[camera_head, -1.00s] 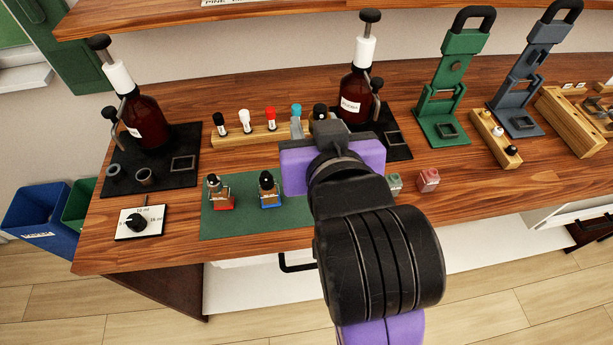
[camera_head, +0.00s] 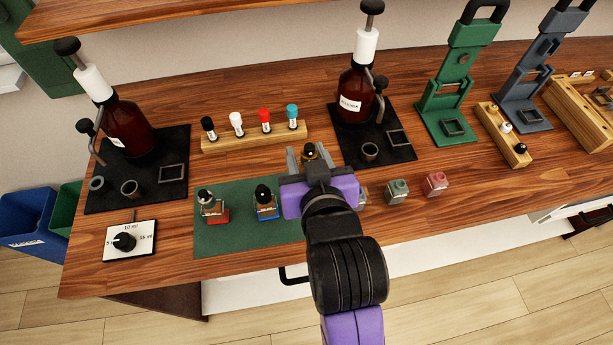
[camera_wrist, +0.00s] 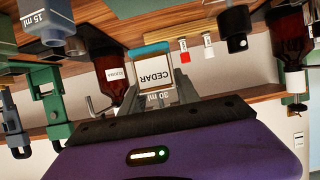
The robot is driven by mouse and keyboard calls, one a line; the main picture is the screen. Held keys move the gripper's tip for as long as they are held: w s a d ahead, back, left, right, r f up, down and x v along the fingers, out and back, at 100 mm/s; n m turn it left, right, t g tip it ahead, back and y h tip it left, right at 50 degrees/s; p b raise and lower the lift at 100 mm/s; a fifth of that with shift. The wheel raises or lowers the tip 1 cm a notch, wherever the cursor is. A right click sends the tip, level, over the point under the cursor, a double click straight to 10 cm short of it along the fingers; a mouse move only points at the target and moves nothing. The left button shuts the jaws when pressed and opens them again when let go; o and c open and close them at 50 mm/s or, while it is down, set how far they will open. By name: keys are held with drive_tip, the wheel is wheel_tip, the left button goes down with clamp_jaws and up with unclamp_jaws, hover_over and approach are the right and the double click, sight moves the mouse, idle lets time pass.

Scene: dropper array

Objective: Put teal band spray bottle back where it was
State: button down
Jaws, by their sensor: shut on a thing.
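The teal band bottle (camera_wrist: 155,72) shows in the wrist view, with a CEDAR label, 30 ml marking and a teal band. My gripper (camera_wrist: 157,88) is shut on it, a grey finger on each side. The wrist view is upside down. In the head view my gripper (camera_head: 306,158) is above the right part of the green mat (camera_head: 226,238).
A red-band bottle (camera_head: 213,208) and a blue-band bottle (camera_head: 266,203) stand on the mat, left of my gripper. Green (camera_head: 397,191) and pink (camera_head: 435,184) bottles stand to the right. Behind are a wooden rack (camera_head: 224,144) of coloured-cap droppers and a brown pump bottle (camera_head: 355,98).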

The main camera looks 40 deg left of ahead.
drive_tip(key=shift+f, duration=3.9)
drive_tip(key=shift+f, duration=0.1)
drive_tip(key=c, duration=0.9)
unclamp_jaws()
drive_tip(key=shift+d, duration=0.1)
drive_tip(key=b+v, duration=0.1)
drive_tip(key=v, duration=1.1)
